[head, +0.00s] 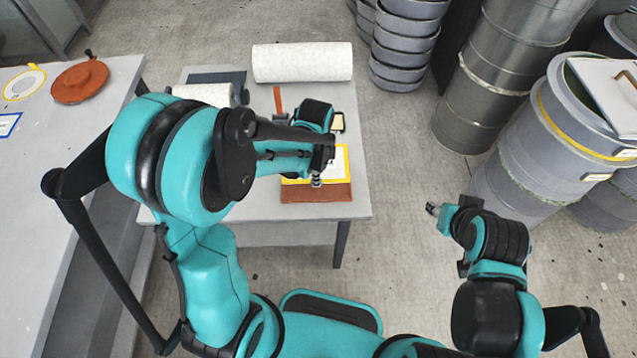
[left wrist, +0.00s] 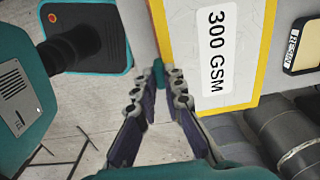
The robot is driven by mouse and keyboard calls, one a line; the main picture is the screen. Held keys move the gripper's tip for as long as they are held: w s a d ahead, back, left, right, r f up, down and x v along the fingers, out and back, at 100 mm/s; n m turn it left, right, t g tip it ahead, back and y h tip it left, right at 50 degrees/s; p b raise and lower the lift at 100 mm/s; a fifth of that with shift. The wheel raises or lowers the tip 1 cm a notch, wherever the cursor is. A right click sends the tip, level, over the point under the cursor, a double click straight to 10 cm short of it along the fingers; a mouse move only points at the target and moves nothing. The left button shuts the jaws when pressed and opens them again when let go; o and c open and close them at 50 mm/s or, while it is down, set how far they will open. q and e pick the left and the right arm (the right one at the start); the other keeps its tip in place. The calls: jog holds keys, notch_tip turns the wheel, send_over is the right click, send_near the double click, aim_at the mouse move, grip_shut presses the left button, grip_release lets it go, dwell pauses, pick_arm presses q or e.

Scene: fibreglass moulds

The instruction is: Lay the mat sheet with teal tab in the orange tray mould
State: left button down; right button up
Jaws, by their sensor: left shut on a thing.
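The mat sheet is white with a yellow border (head: 341,152), and it also shows in the left wrist view with a "300 GSM" label (left wrist: 213,50). Its teal tab (left wrist: 160,72) is between the fingertips of my left gripper (left wrist: 161,80), which is shut on it. In the head view my left gripper (head: 317,180) is at the sheet's near edge. The orange tray mould (head: 316,193) shows below and in front of the sheet; my arm hides part of both. I cannot tell whether the sheet touches the mould. My right gripper (head: 433,208) is off to the right, away from the table; its jaws are too small to read.
A large white roll (head: 302,62) and a smaller roll (head: 205,94) lie at the back of the table (head: 354,205). A round orange mould (head: 80,81), a yellow-edged disc (head: 22,84) and a blue-edged sheet (head: 8,124) are on the left bench. Drums (head: 515,70) stand at right.

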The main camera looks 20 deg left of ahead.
pick_arm(q)
jog(key=shift+w+d, duration=0.1)
dwell(0.3)
jog(key=shift+f+b, duration=0.2)
jog(key=shift+b, duration=0.1)
notch_tip(320, 180, down, 6)
jog(key=b, duration=0.5)
jog(key=shift+f+b, duration=0.25)
jog(key=shift+b, duration=0.15)
jog(key=shift+f+b, duration=0.3)
jog(key=shift+b, duration=0.1)
dwell(0.5)
jog(key=shift+f+b, duration=0.6)
jog(key=shift+f, duration=0.05)
